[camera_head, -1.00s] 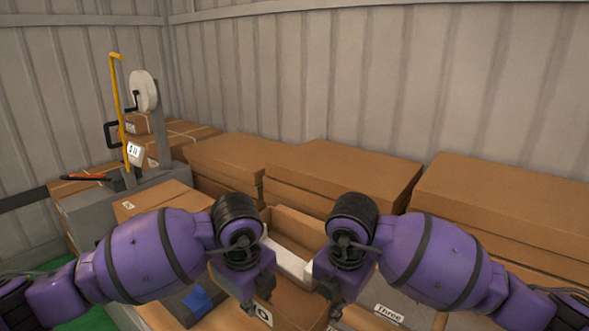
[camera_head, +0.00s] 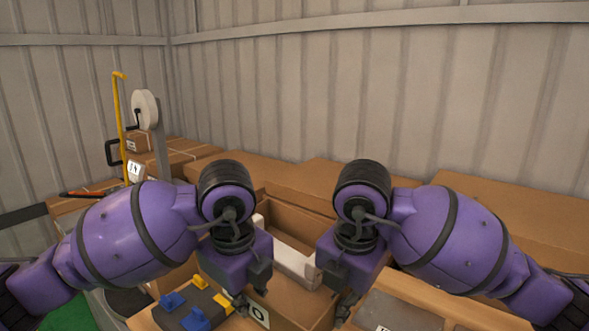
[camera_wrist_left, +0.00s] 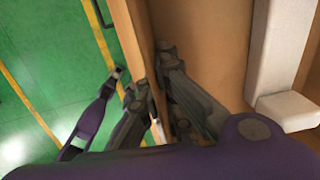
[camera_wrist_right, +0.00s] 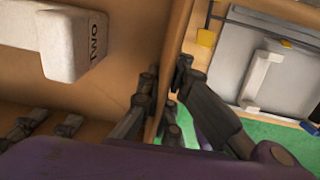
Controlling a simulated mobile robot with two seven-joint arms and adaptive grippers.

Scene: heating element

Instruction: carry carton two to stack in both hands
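Carton two (camera_head: 295,298) is an open brown carton between my two grippers in the head view, with part of a label on its near side. A white block (camera_head: 290,262) lies inside it; the block reads "TWO" in the right wrist view (camera_wrist_right: 72,45). My left gripper (camera_head: 245,302) has its fingers on both sides of the carton's left wall, pinching it, also in the left wrist view (camera_wrist_left: 150,75). My right gripper (camera_head: 347,305) pinches the opposite wall, also in the right wrist view (camera_wrist_right: 165,85). The carton's underside is hidden.
Large closed brown cartons (camera_head: 470,215) line the back wall. A grey-topped carton (camera_head: 400,312) is close at the right. A dark pad with blue blocks (camera_head: 195,308) is at the lower left. A yellow pole (camera_head: 121,120) and white reel (camera_head: 145,108) stand at the far left.

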